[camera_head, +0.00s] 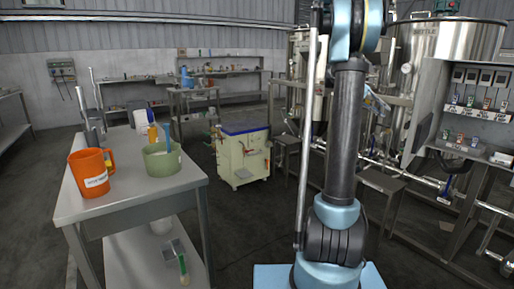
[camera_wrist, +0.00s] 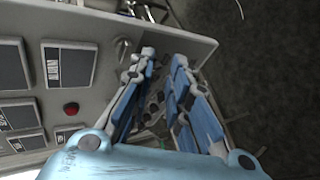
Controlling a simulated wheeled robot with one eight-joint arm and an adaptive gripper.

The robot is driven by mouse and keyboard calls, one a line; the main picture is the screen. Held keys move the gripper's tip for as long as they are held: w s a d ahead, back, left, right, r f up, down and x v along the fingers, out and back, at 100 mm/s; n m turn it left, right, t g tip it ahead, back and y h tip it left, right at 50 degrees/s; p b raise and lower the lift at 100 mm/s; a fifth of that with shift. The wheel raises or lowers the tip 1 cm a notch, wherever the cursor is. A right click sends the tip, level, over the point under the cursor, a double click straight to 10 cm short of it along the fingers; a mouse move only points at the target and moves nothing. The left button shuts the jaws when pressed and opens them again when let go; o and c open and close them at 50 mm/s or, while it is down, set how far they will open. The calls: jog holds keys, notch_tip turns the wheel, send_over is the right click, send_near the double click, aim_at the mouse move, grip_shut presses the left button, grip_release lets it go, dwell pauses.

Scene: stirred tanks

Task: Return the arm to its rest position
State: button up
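My arm rises through the middle of the head view, with its upper end cut off by the top edge. A small pale-blue part, probably of my gripper, shows just right of the arm, but the fingers cannot be made out there. In the wrist view my gripper (camera_wrist: 164,58) has its two blue-padded fingers apart. No object is held between them. The fingers are beside the edge of a grey control panel (camera_wrist: 110,25), which carries dark labelled plates and a red button (camera_wrist: 71,108). I cannot tell whether they touch it.
A steel table (camera_head: 130,200) at left holds an orange jug (camera_head: 90,173) and a green pot (camera_head: 161,160). A cream cabinet (camera_head: 243,158) stands behind. Steel tanks (camera_head: 450,45), pipes and a grey control box (camera_head: 433,85) crowd the right.

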jog(key=s+a+f+n+t+y, duration=0.2)
jog(key=s+a+f+t+y, duration=0.2)
jog(key=s+a+f, duration=0.9)
jog(key=s+a+f+n+t+y, duration=0.3)
jog(key=s+a+f+y, duration=0.3)
jog(key=s+a+f, duration=0.8)
jog(key=s+a+t, duration=0.1)
jog(key=s+a, duration=0.3)
jog(key=a, duration=0.2)
jog(key=shift+a, duration=0.15)
jog(key=shift+s+f, duration=0.1)
